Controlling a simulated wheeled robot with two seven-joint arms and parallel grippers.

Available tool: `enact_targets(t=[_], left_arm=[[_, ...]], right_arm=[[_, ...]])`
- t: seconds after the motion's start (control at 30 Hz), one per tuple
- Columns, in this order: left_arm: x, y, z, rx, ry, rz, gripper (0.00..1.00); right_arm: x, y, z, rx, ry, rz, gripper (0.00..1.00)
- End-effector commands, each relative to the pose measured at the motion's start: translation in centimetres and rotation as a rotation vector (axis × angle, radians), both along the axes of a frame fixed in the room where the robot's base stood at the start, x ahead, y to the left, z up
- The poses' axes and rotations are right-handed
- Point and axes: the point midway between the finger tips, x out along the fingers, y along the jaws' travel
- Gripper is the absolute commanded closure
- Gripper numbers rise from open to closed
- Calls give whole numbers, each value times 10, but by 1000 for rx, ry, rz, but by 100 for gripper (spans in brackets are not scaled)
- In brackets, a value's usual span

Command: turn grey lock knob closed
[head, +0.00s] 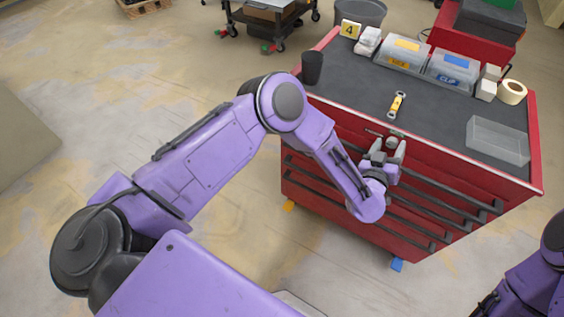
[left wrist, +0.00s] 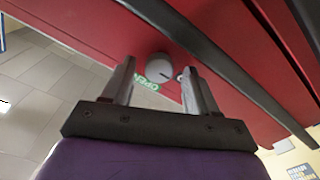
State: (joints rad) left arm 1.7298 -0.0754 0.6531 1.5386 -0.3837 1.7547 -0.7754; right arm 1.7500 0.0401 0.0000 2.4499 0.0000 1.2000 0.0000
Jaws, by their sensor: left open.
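The grey lock knob (left wrist: 159,66) is a round knob on the red front of the tool cabinet. In the left wrist view it shows between my two fingertips, with a green "OPEN" label (left wrist: 152,87) beside it. In the head view the knob (head: 392,141) shows small near the cabinet's top front edge. My left gripper (head: 388,148) is open with its fingers pointing at the knob; I cannot tell whether the tips reach around it. The red cabinet (head: 340,196) stands at the right. My right gripper is out of view.
Black drawer handles (head: 440,190) run across the front below the knob. On the dark top are a yellow tool (head: 397,104), a black cup (head: 312,67), a clear tray (head: 497,140), labelled bins (head: 404,54) and a tape roll (head: 512,92). Floor left of the cabinet is clear.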

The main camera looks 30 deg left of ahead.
Motion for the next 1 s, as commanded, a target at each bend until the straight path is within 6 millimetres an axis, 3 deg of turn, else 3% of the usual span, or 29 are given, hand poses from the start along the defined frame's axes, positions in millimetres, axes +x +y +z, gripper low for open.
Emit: enact_targets(t=[0.07,0.13,0.53,1.0], left_arm=[[0,0,7,136,3,1,42],[-15,-3,-1,172,0,-8,42],[-109,0,-3,169,0,-6,42],[-133,62,-97,204,241,-47,42]], right_arm=[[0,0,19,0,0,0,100],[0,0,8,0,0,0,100],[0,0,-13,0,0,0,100],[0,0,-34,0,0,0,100]])
